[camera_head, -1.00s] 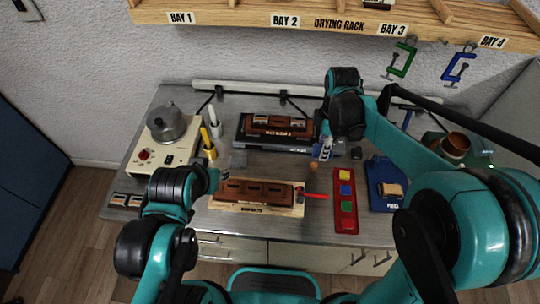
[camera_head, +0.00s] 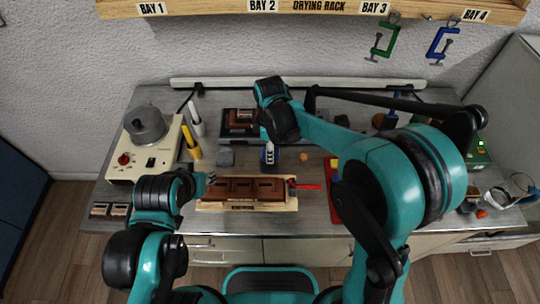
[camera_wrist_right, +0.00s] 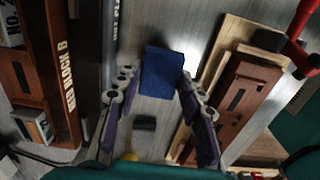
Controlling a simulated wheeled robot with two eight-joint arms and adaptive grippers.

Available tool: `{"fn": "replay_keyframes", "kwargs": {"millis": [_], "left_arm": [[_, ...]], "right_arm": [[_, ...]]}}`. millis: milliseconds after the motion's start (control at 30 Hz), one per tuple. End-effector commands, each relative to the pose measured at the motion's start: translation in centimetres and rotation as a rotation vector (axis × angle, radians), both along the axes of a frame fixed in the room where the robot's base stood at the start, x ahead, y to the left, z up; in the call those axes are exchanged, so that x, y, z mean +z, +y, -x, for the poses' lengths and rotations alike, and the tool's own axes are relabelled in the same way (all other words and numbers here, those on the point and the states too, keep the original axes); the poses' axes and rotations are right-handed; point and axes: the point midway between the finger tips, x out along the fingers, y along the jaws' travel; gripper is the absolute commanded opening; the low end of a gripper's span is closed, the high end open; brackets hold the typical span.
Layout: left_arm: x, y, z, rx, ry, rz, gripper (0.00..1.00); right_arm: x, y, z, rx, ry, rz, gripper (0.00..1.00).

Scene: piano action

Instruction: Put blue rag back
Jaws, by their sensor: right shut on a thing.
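The blue rag (camera_wrist_right: 162,75) is a small dark blue cloth between the fingertips in the right wrist view. My right gripper (camera_head: 269,158) is shut on it, above the bench between the rear dark block and the front brown piece; the wrist view also shows the gripper (camera_wrist_right: 160,82). In the head view the rag is hard to make out under the gripper. My left gripper (camera_head: 207,181) is at the left end of the brown piece (camera_head: 245,188) on its pale wooden board; its fingers are too small to read.
A red tray (camera_head: 334,200) with coloured squares is mostly hidden by my right arm. A red-handled tool (camera_head: 305,186) lies at the brown piece's right end. A grey block (camera_head: 225,158), yellow bottle (camera_head: 191,150) and hotplate with pot (camera_head: 146,125) stand left. The drying rack (camera_head: 220,10) is overhead.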

Motion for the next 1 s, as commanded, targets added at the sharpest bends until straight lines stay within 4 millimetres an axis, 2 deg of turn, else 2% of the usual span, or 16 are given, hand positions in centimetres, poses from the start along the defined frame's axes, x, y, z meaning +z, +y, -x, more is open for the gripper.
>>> {"fn": "replay_keyframes", "kwargs": {"millis": [33, 133, 500, 533, 600, 900, 1000], "left_arm": [[-0.7, 0.0, 0.0, 0.000, 0.000, 0.000, 0.36], [-1.2, 0.0, 0.0, 0.000, 0.000, 0.000, 0.36], [-1.4, 0.0, 0.0, 0.000, 0.000, 0.000, 0.36], [-1.4, 0.0, 0.0, 0.000, 0.000, 0.000, 0.36], [-1.3, 0.0, 0.0, 0.000, 0.000, 0.000, 0.36], [-1.2, 0.0, 0.0, 0.000, 0.000, 0.000, 0.36], [-0.8, 0.0, 0.0, 0.000, 0.000, 0.000, 0.36]], "right_arm": [[-1.2, 0.0, 0.0, 0.000, 0.000, 0.000, 0.07], [-2.5, 0.0, 0.0, 0.000, 0.000, 0.000, 0.07], [-2.8, 0.0, 0.0, 0.000, 0.000, 0.000, 0.07], [-2.8, 0.0, 0.0, 0.000, 0.000, 0.000, 0.41], [-2.7, 0.0, 0.0, 0.000, 0.000, 0.000, 0.59], [-2.6, 0.0, 0.0, 0.000, 0.000, 0.000, 0.59], [-2.0, -0.1, 0.0, 0.000, 0.000, 0.000, 0.59]]}}
